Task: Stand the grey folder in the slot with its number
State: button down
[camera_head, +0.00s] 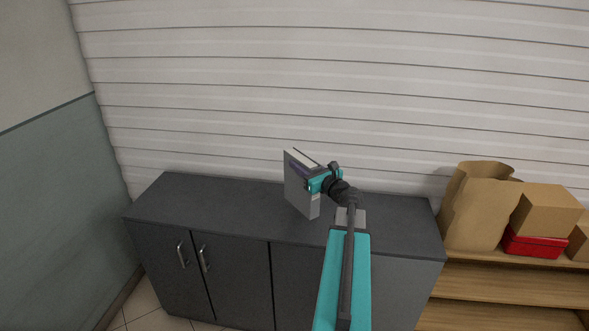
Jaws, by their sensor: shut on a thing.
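The grey folder (296,188) is upright over the dark cabinet top, with its pale page edges showing along the top. My gripper (312,184) is shut on the folder at its upper right side. A small white label shows low on the folder's narrow face. Any number on it is too small to read. I cannot tell whether the folder's lower edge touches the cabinet top. No slot shows in this view.
The dark cabinet (226,206) has a bare top left of the folder. A slatted wall (300,80) stands behind it. At right, a wooden shelf (500,282) holds a paper bag (475,208), cardboard boxes (548,210) and a red box (532,243).

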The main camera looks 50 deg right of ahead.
jog(key=shift+w+d+f, duration=0.1)
jog(key=shift+w+d, duration=0.65)
jog(key=shift+d, duration=0.05)
jog(key=shift+w+d, duration=0.1)
jog(key=shift+w, duration=0.15)
jog(key=shift+f, duration=0.1)
notch_tip(320, 180, down, 3)
jog(key=b, duration=0.2)
jog(key=shift+f+b, duration=0.15)
jog(key=shift+b, duration=0.2)
jog(key=shift+w, duration=0.1)
jog(key=shift+f, duration=0.15)
